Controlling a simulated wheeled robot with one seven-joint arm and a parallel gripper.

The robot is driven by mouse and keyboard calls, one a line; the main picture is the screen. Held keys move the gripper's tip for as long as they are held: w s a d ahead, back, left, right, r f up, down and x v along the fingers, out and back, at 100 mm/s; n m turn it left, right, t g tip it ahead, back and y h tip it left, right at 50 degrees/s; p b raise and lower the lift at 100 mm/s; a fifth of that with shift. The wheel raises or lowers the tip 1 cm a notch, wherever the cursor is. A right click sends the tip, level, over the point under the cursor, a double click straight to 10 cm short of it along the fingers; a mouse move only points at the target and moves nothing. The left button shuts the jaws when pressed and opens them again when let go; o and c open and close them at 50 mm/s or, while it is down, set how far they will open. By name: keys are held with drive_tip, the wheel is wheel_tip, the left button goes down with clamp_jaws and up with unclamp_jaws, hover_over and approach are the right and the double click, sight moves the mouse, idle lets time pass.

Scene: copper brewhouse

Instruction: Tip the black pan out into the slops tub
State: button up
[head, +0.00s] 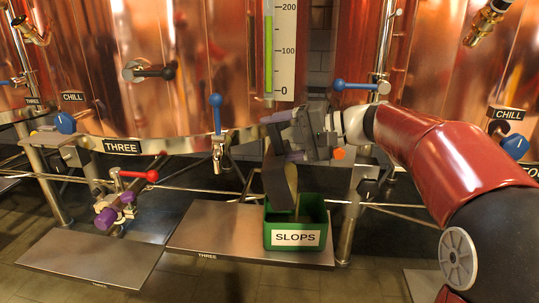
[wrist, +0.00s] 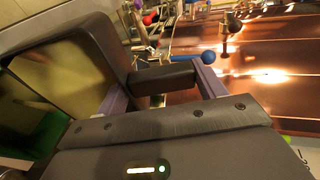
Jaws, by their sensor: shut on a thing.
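The black pan (head: 276,178) hangs steeply tilted on edge, its lower end at the opening of the green slops tub (head: 281,240). My gripper (head: 288,137) is above the tub, shut on the pan's handle. In the wrist view the dark handle (wrist: 163,78) lies between my two lavender fingers (wrist: 162,86), and the pan's rim (wrist: 98,45) surrounds a yellowish inside. A tan-yellow strip shows beside the pan in the head view; I cannot tell whether it is liquid or the pan's inside. The tub's contents are mostly hidden.
The tub stands on a low metal platform (head: 205,238), with another platform (head: 95,258) to the left. Copper vessel THREE (head: 170,60), its blue-handled tap (head: 217,145) and a sight gauge (head: 281,50) are close behind. A red-handled valve (head: 135,175) and pipes are at left.

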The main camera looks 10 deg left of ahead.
drive_tip(key=d+y, duration=0.2)
drive_tip(key=d, duration=0.1)
drive_tip(key=d+f+m+t+y, duration=0.1)
drive_tip(key=d+y, duration=0.2)
drive_tip(key=d+f+t+y, duration=0.1)
drive_tip(key=d+y, duration=0.2)
drive_tip(key=shift+s+d+m+b, duration=0.1)
drive_tip(key=shift+d+m+b, duration=0.05)
drive_tip(key=shift+m+b, duration=0.25)
drive_tip(key=shift+d+f+y, duration=0.1)
drive_tip(key=shift+d+y, duration=0.45)
drive_tip(key=shift+y, duration=0.15)
idle(1.1)
